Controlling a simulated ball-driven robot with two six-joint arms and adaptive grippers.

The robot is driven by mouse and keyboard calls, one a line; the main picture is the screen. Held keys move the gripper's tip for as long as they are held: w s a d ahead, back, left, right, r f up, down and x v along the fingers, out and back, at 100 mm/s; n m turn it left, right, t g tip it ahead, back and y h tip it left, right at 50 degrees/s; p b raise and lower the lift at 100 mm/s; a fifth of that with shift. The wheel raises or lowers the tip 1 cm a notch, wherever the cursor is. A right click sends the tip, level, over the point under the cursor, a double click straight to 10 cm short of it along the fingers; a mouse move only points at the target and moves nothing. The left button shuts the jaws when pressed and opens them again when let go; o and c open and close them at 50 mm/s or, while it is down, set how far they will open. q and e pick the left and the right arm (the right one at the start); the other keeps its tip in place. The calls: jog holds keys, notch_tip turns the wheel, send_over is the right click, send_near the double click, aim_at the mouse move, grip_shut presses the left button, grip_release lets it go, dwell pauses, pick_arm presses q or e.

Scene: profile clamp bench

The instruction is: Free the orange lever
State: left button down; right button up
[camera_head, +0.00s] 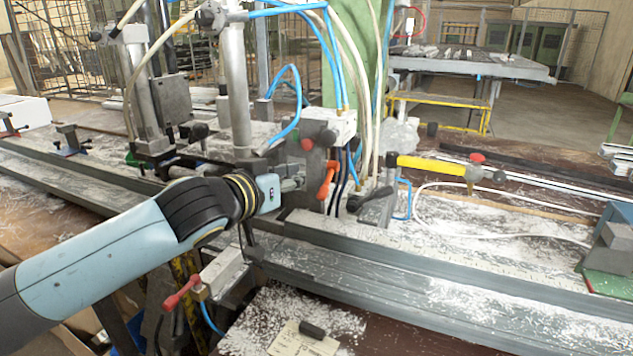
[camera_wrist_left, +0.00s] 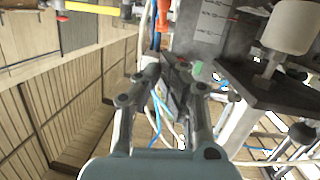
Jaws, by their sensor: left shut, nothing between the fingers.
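The orange lever (camera_head: 328,179) hangs at a steep slant on the grey clamp block (camera_head: 312,158) in the middle of the head view. Part of it also shows at the top edge of the left wrist view (camera_wrist_left: 163,16). My left gripper (camera_head: 294,183) comes in from the left, its fingertips just left of the lever. In the left wrist view my left gripper (camera_wrist_left: 171,72) has its fingers brought together with nothing between them. The lever lies beyond the fingertips there; I cannot tell whether they touch it. My right gripper is in neither view.
Blue and white hoses (camera_head: 340,60) hang above and behind the clamp. A black handle (camera_head: 374,201) and a yellow lever arm (camera_head: 428,165) stand to its right. A red-handled clamp (camera_head: 183,292) sits below my left arm. Metal rails (camera_head: 420,290) with white shavings run across the bench.

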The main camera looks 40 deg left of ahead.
pick_arm(q)
send_near(330, 179)
notch_tip(330, 179, up, 3)
jog(key=w, duration=0.2)
jog(key=shift+w+a+f+p, duration=0.1)
jog(key=shift+w+f+p, duration=0.3)
jog(key=shift+f, duration=0.6)
jog(key=shift+w+a+f+p, duration=0.1)
jog(key=shift+w+f+p, duration=0.1)
jog(key=shift+w+f, duration=0.6)
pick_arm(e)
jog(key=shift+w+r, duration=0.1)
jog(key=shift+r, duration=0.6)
pick_arm(q)
jog(key=shift+s+f, duration=0.15)
jog(key=shift+s, duration=0.05)
